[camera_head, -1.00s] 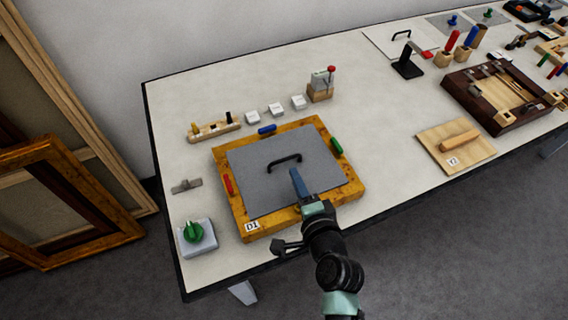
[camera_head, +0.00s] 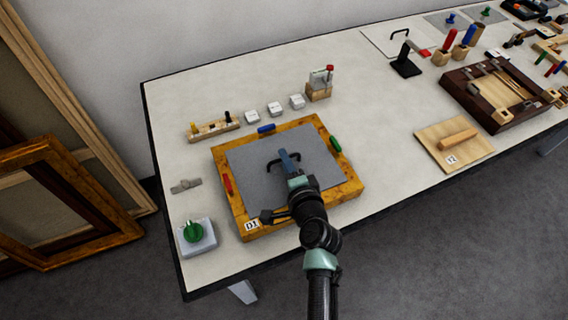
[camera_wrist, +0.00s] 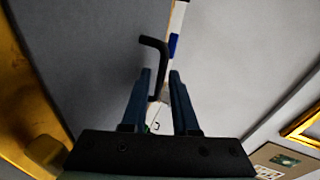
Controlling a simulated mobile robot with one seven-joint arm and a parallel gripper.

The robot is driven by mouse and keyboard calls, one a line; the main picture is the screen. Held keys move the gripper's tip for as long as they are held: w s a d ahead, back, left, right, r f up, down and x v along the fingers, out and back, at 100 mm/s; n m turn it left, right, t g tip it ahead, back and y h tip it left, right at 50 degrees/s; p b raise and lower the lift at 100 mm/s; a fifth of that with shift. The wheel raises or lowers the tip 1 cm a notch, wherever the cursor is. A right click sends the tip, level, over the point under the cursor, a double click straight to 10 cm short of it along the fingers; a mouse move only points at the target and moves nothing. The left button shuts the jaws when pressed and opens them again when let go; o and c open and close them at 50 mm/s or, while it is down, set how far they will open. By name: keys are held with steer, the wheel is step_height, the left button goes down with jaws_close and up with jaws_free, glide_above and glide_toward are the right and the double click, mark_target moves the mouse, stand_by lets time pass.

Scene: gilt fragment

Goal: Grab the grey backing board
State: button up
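The grey backing board (camera_head: 252,180) lies flat inside a golden-brown wooden frame labelled D1 (camera_head: 219,165) on the table. A black bar handle (camera_head: 272,161) stands up from the board's middle, partly covered by my gripper (camera_head: 285,157). In the wrist view the board (camera_wrist: 90,50) fills the left side and the handle (camera_wrist: 162,58) reaches down between the two blue fingers of my gripper (camera_wrist: 160,82). The fingers are apart, with a gap beside the handle; I cannot tell whether either one touches it.
Red (camera_head: 228,184), blue (camera_head: 266,129) and green (camera_head: 336,144) pieces sit on the frame's edges. A grey block with a green knob (camera_head: 196,234) stands at the front left. Small white blocks (camera_head: 275,109) and a wooden peg rack (camera_head: 213,129) are behind. A wooden board labelled Y2 (camera_head: 432,138) lies right.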

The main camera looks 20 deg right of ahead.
jaws_close()
steer(key=shift+r, duration=0.1)
